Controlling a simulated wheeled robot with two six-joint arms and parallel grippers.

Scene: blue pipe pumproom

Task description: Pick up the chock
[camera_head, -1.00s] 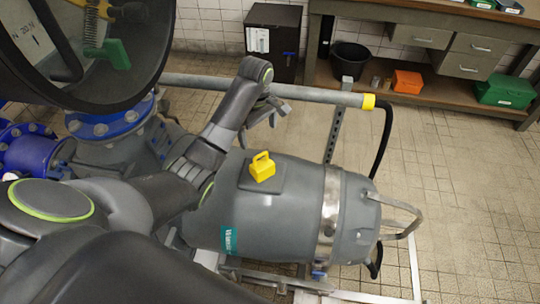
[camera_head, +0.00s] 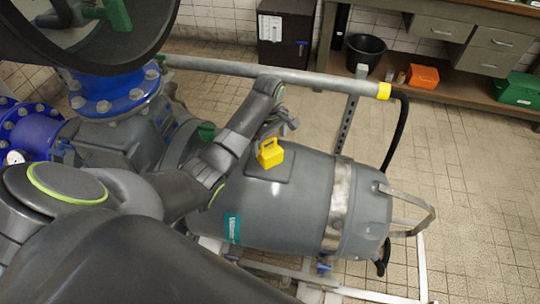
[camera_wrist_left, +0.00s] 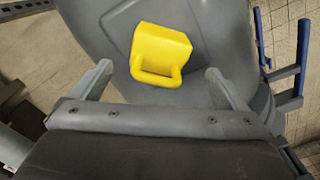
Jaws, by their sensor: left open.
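The yellow chock (camera_head: 270,154), a block with a loop handle, sits on a flat pad on top of the grey motor housing (camera_head: 285,205). In the left wrist view, the chock (camera_wrist_left: 163,47) shows ahead of the jaws, its handle turned toward my gripper. My left gripper (camera_head: 279,127) is just behind the chock in the head view. In the left wrist view, my left gripper (camera_wrist_left: 158,72) is open, one finger on each side of the handle's line, neither touching the chock. My right gripper is not in view.
A grey rail (camera_head: 300,76) with a yellow end runs behind the motor. Blue pipe flanges (camera_head: 112,98) stand at left. A bench with a black bucket (camera_head: 364,52), an orange box (camera_head: 422,77) and a green case (camera_head: 516,89) is at the back. The tiled floor at right is clear.

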